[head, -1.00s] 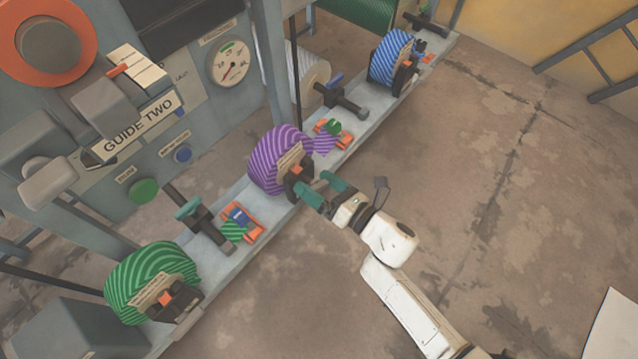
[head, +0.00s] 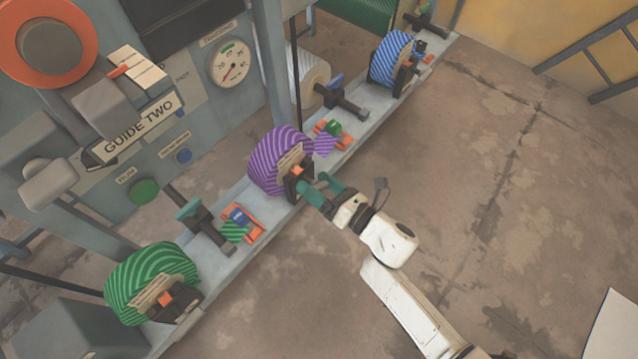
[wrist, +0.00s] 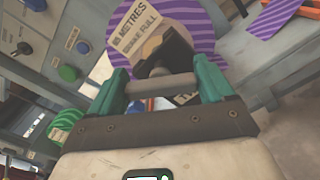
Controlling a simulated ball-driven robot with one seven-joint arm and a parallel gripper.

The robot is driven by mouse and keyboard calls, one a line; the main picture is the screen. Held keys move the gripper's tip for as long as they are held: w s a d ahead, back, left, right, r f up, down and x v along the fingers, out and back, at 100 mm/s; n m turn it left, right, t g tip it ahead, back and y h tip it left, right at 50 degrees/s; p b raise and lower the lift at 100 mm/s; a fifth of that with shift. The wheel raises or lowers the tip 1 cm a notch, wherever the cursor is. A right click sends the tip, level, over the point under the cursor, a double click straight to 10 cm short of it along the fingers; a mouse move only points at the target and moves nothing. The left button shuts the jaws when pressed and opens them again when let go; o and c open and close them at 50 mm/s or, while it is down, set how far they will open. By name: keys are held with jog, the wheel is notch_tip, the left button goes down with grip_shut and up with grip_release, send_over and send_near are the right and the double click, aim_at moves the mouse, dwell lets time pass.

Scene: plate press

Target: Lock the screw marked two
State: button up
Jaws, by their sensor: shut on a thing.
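My gripper (head: 321,187) is at the front of the purple striped roll (head: 272,160) on the long grey rail. In the wrist view, its two teal fingers (wrist: 163,88) stand apart, shut on the ends of a short grey bar (wrist: 158,82). The bar sits in front of a dark fitting (wrist: 172,52) on the roll's face, beside a tan label plate (wrist: 138,40) reading in part "METRES" and "FULL". A panel sign (head: 138,128) reads "GUIDE TWO".
A green striped roll (head: 150,283) and a blue striped roll (head: 390,59) stand on the same rail. A dark T-handle (head: 203,222) and orange clips (head: 243,222) lie between rolls. The machine panel with a gauge (head: 231,68) is behind.

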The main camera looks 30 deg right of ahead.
jog(key=m+p, duration=0.1)
jog(key=m, duration=0.3)
jog(key=shift+d, duration=0.1)
jog(key=m+p, duration=0.1)
jog(key=m, duration=0.2)
jog(key=shift+m, duration=0.3)
jog(key=m+p, duration=0.1)
jog(key=m, duration=0.3)
jog(key=shift+f+m, duration=0.15)
jog(key=shift+m, duration=0.15)
jog(key=m+p, duration=0.1)
jog(key=m, duration=0.2)
jog(key=shift+m, duration=0.3)
jog(key=m+p, duration=0.1)
jog(key=m, duration=0.5)
jog(key=shift+f+p, duration=0.2)
jog(key=shift+p, duration=0.2)
jog(key=m, duration=0.6)
jog(key=shift+f+m+p, duration=0.15)
jog(key=shift+m+p, duration=0.25)
jog(key=shift+s, duration=0.1)
